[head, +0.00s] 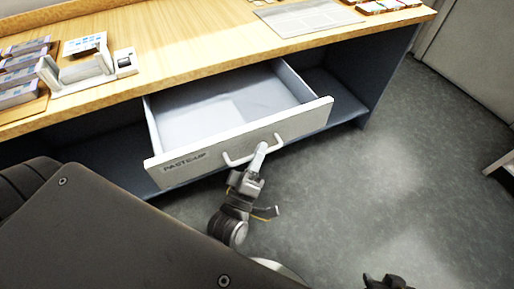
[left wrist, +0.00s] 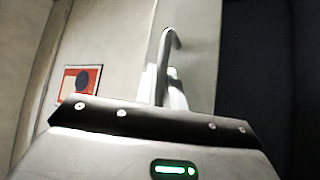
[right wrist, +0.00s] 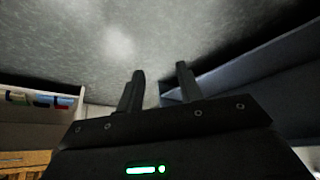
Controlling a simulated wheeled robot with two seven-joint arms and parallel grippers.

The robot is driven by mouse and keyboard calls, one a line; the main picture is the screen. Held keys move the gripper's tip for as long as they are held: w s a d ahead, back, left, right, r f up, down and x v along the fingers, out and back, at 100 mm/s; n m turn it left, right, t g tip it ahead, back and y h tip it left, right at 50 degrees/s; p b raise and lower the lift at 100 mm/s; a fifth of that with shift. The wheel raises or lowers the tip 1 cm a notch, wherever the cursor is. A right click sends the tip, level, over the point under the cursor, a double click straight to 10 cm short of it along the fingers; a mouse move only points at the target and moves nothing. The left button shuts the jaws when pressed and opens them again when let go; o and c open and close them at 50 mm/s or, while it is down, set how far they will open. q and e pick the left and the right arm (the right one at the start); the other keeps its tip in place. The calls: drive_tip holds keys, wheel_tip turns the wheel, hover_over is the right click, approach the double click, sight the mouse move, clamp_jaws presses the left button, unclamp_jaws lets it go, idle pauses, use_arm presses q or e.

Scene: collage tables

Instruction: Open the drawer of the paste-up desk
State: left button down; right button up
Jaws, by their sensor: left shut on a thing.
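The paste-up desk has a wooden top (head: 200,45) and a wide drawer (head: 310,118) under it. The drawer stands pulled well out, its pale inside visible and with no loose objects that I can make out. Its front carries the lettering "PASTE-UP" and a white bar handle (head: 232,161). My left gripper (head: 262,150) is shut on the right part of the handle; the handle also shows between its fingers in the left wrist view (left wrist: 170,40). My right gripper (right wrist: 160,82) is open and empty, apart from the desk; in the head view it is at the bottom edge.
A white tape dispenser (head: 90,72) and stacked packets (head: 20,75) stand on the desk top at left. The grey floor (head: 400,170) right of the drawer is clear. A pale furniture edge (head: 498,163) shows at far right.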

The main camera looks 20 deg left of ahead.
use_arm(q)
drive_tip(key=c, duration=1.8)
unclamp_jaws()
drive_tip(key=shift+o, duration=0.2)
